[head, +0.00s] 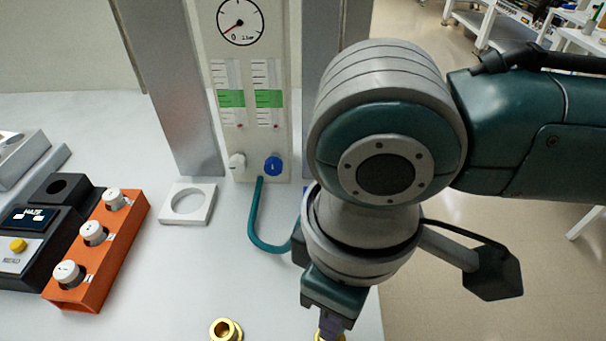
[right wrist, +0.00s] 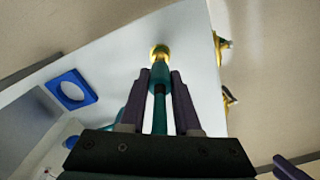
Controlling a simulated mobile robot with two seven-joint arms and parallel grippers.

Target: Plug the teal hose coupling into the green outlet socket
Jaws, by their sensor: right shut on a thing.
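My right gripper (right wrist: 160,95) is shut on the teal hose coupling (right wrist: 160,76), which lies between its two dark fingers in the right wrist view. A brass piece (right wrist: 160,53) sits at the coupling's far end; I cannot tell whether it is the coupling's tip or a socket behind it. In the head view the right gripper (head: 328,322) is at the bottom edge, largely hidden by my arm. The teal hose (head: 254,224) runs from below the blue knob and passes behind my arm. I cannot make out a green marking on any socket. My left gripper is out of view.
A brass fitting (head: 226,330) stands on the white table left of the gripper. A white square ring (head: 206,205), a blue square ring (right wrist: 88,96), an orange box (head: 100,268) with white knobs and the flowmeter panel (head: 200,40) stand around.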

